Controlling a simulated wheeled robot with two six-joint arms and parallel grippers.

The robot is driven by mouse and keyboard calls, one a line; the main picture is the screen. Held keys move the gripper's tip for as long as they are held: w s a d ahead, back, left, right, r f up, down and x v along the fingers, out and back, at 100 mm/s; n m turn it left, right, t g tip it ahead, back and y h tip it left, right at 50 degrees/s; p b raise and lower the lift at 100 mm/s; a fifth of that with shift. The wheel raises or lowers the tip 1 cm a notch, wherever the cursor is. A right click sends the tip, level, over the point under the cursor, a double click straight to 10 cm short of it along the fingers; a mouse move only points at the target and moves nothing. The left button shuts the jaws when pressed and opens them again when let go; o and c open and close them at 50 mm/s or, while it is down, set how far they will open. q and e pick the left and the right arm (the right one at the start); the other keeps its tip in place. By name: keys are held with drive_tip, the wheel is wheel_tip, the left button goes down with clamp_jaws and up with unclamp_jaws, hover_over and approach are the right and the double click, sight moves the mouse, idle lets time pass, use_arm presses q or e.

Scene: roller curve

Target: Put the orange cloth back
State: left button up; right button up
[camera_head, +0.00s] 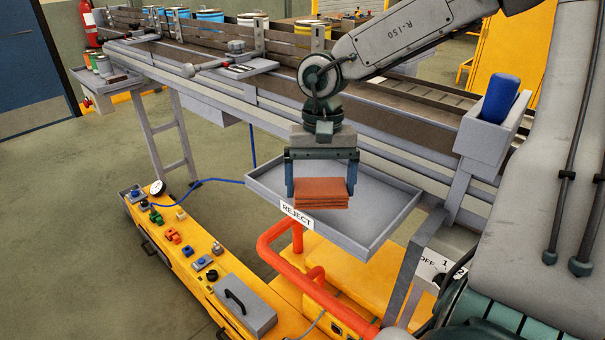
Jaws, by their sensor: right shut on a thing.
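The orange cloth (321,194) is a folded stack, held between the fingers of my right gripper (320,184). The gripper points down and is shut on the cloth. In the picture the cloth overlaps the front part of the grey reject tray (385,217), near its label (296,214). I cannot tell how high the cloth is above the tray. The visible part of the tray is empty. My left gripper is not in view.
The roller conveyor (400,120) runs behind the tray. A grey holder (487,137) with a blue item (500,97) is at the right. An orange-red rail (290,240) and a yellow cart (200,250) with small fittings stand in front. Cans (103,65) sit at the far left.

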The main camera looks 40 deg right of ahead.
drive_tip(key=p, duration=0.4)
hover_over(303, 175)
drive_tip(key=shift+s+a+f, duration=0.15)
drive_tip(key=shift+a+f, duration=0.05)
drive_tip(key=shift+f, duration=0.35)
drive_tip(key=shift+w+d+f, duration=0.1)
drive_tip(key=shift+w+d, duration=0.05)
drive_tip(key=shift+w, duration=0.1)
drive_tip(key=shift+f+p, duration=0.85)
drive_tip(key=shift+f, duration=0.95)
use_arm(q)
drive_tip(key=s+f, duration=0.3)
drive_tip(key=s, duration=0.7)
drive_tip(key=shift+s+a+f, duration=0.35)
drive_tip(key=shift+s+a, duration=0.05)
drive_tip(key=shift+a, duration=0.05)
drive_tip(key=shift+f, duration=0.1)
